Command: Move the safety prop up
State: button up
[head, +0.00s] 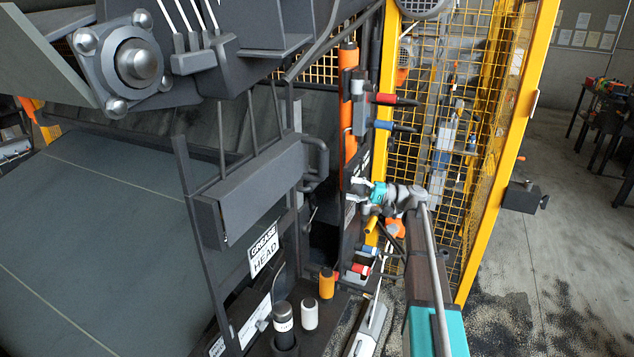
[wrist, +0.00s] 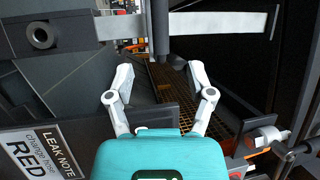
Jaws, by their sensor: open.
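A tall orange post (head: 349,58) stands upright on the dark machine frame in the head view; it may be the safety prop, but I cannot tell for sure. My gripper (head: 358,190) is at the lower part of this post, pointing left toward the frame. In the wrist view my gripper (wrist: 160,75) has its two pale fingers spread apart with nothing between them. A dark upright rod (wrist: 160,30) lies ahead of the gap, beside a pale metal bar (wrist: 215,25) running across the top. I cannot tell whether the fingers touch anything.
Red and blue hose couplings (head: 385,99) stick out above my gripper. A yellow mesh fence (head: 478,130) stands to the right. A flat grey panel (head: 100,230) fills the left. Bottles (head: 309,313) stand below. A leak note sign (wrist: 45,150) is at lower left in the wrist view.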

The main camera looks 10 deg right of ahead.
aim_at(316, 182)
jog(key=p+x, duration=0.2)
jog(key=x, duration=0.9)
jog(key=shift+a+r, duration=0.15)
jog(key=shift+a, duration=0.05)
grip_shut()
